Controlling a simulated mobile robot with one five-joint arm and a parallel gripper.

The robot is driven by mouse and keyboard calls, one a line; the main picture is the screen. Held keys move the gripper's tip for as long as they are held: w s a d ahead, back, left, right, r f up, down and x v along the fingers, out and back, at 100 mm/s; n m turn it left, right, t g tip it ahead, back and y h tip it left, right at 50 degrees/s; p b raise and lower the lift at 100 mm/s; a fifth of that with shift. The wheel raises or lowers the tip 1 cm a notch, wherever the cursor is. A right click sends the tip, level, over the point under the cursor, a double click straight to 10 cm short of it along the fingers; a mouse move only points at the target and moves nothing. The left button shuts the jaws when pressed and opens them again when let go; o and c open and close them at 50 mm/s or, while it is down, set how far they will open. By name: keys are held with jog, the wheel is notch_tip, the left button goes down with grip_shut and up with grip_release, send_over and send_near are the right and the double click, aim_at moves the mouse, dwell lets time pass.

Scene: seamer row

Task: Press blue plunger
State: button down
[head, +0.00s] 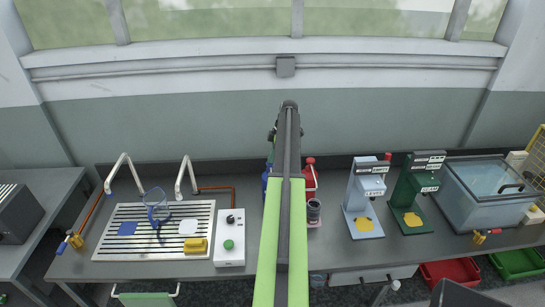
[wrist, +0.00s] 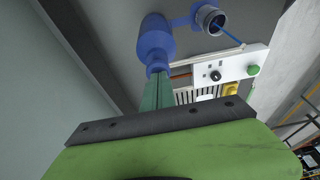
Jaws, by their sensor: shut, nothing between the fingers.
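In the wrist view a blue rounded body (wrist: 155,40) narrows to a small blue neck and cap (wrist: 157,70) at its near end. I take this cap to be the blue plunger. My gripper (wrist: 160,80) shows its green fingers shut with nothing between them, and their tips line up with the cap. I cannot tell whether they touch it. In the head view a strip of blue (head: 266,182) shows just left of my arm. My arm hides the rest of it, and my gripper is hidden there too.
A white box (head: 230,258) with a black knob and a green button stands left of my arm. A slotted drainer (head: 107,246) lies further left. A red item (head: 310,175) and a dark can (head: 314,207) stand right. Beyond are light-blue (head: 352,195) and green (head: 402,190) machines.

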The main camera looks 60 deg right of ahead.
jog(key=shift+f+b, duration=0.5)
jog(key=shift+f, duration=0.45)
jog(key=shift+s+a+r, duration=0.1)
jog(key=shift+r, duration=0.15)
jog(key=shift+r+p, duration=0.3)
jog(key=shift+p, duration=0.25)
notch_tip(320, 180, up, 4)
jog(key=p, duration=0.4)
jog(key=shift+r, duration=0.2)
jog(key=p+v, duration=0.9)
jog(key=shift+d, duration=0.25)
jog(key=shift+s+f, duration=0.1)
